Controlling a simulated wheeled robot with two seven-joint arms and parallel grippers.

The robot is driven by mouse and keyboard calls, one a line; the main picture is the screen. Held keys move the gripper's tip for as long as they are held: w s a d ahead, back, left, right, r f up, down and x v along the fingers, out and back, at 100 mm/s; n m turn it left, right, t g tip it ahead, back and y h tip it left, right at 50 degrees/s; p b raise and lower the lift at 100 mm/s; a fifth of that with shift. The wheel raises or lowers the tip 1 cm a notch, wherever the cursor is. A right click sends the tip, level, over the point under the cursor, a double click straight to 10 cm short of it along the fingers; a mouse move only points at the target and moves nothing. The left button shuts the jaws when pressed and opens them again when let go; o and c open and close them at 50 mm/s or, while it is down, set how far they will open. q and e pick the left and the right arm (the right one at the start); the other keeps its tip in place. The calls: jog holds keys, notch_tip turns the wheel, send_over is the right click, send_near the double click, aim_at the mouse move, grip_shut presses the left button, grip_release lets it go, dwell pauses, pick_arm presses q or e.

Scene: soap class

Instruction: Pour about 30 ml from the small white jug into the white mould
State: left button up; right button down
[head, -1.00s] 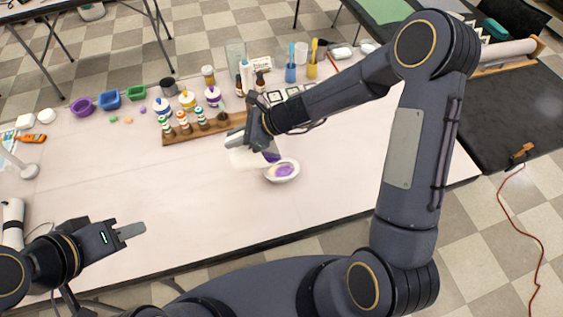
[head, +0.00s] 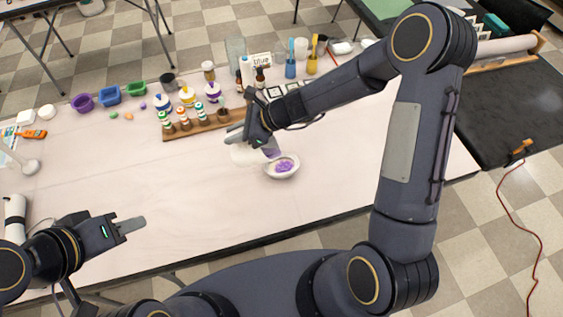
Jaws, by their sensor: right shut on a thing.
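The small white jug (head: 243,154) is in my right gripper (head: 238,136), just above the table and at the upper left of the mould. It is partly hidden by the gripper and pale against the table. It looks tilted toward the mould, with purple at its right side. The white mould (head: 269,174) is a shallow oval dish on the table with purple liquid inside. I cannot tell whether liquid is falling between them. My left gripper (head: 132,227) is empty over the front left of the table, apart from everything; its finger gap does not show clearly.
A wooden rack (head: 205,126) with several small bottles stands behind the jug. Purple (head: 83,103), blue (head: 110,96) and green (head: 135,91) tubs stand at the back left. The table's front middle is clear.

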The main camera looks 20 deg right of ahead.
jog(key=shift+w+a+f+g+h+p, duration=0.25)
jog(key=shift+a+f+h+p, duration=0.45)
jog(key=shift+p, duration=1.6)
jog(key=shift+w+a+f+g+h+p, duration=0.1)
jog(key=shift+a+f+g+h+p, duration=0.65)
jog(key=shift+p, duration=1.55)
jog(key=a+f+h, duration=0.1)
jog(key=f+h, duration=0.1)
jog(key=w+a+f+h, duration=0.1)
jog(key=a+h, duration=0.1)
jog(key=a+f+h, duration=0.1)
jog(key=f+h, duration=0.1)
jog(key=shift+w+a+f+g+b, duration=0.35)
jog(key=shift+g+b, duration=0.05)
jog(key=shift+w+a+f+h, duration=0.15)
jog(key=shift+a+f+h, duration=0.15)
jog(key=shift+f, duration=0.3)
jog(key=shift+f+h+b, duration=0.25)
jog(key=shift+f+b, duration=0.05)
jog(key=shift+b, duration=0.2)
jog(key=shift+a+f+g, duration=0.1)
jog(key=shift+g, duration=0.2)
jog(key=shift+h, duration=0.3)
